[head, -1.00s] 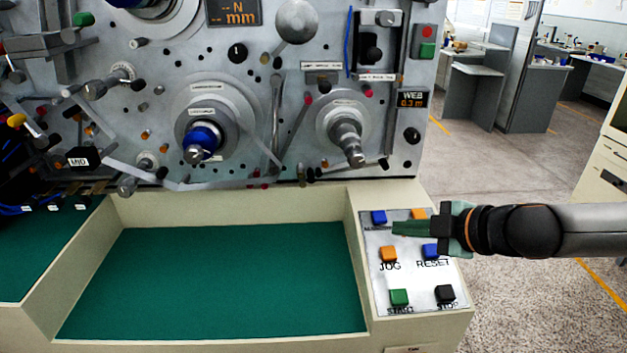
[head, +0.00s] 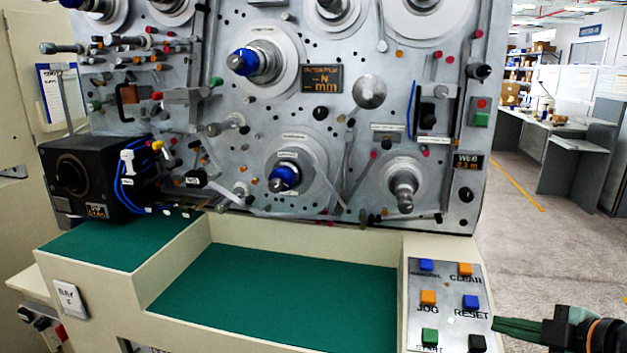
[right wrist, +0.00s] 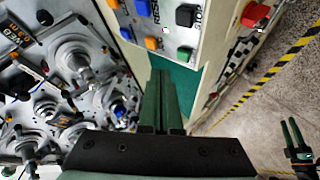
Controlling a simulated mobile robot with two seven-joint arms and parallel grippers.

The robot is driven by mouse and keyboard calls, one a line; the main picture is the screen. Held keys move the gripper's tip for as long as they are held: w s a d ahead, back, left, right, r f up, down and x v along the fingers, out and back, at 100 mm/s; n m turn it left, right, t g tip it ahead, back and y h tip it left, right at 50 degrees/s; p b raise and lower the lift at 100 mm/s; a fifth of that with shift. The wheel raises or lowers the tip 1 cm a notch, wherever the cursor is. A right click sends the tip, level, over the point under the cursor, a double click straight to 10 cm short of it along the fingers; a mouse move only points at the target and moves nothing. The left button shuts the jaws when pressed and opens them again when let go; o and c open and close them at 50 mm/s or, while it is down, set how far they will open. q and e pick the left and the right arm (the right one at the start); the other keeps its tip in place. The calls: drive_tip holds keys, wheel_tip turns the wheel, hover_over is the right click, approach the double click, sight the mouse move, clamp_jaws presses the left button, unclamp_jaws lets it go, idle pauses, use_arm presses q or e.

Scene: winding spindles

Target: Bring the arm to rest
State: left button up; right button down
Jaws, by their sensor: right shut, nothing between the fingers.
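My right gripper (head: 497,323) is at the lower right of the head view, just right of the button panel (head: 417,280). Its green fingers are together with nothing between them. In the right wrist view the shut fingers (right wrist: 162,78) point toward the machine's green tray, with panel buttons beyond. My left gripper (right wrist: 288,121) shows small at the right edge of the right wrist view, its two green fingers apart and empty over the floor. It is not in the head view.
The winding machine (head: 345,115) with its spindles and rollers stands behind the green-floored tray (head: 280,300). A black box with a knob (head: 85,178) sits on the left ledge. Open floor (head: 540,255) lies to the right, with grey desks (head: 575,165) farther back.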

drive_tip(key=s+a+f+m, duration=0.1)
drive_tip(key=s+f+m, duration=0.25)
drive_tip(key=f, duration=0.75)
drive_tip(key=s+f+m, duration=0.2)
drive_tip(key=f+m, duration=0.2)
drive_tip(key=f, duration=0.6)
use_arm(q)
drive_tip(key=shift+w, duration=0.3)
use_arm(e)
drive_tip(key=s+a+f+m+g+h, duration=0.1)
drive_tip(key=s+a+f+m, duration=0.5)
drive_tip(key=s+a+f, duration=0.6)
wheel_tip(320, 180, down, 3)
drive_tip(key=shift+s+a+f+h, duration=0.1)
drive_tip(key=shift+s+a+h, duration=0.1)
drive_tip(key=shift+a+h, duration=0.15)
use_arm(q)
drive_tip(key=shift+a, duration=0.1)
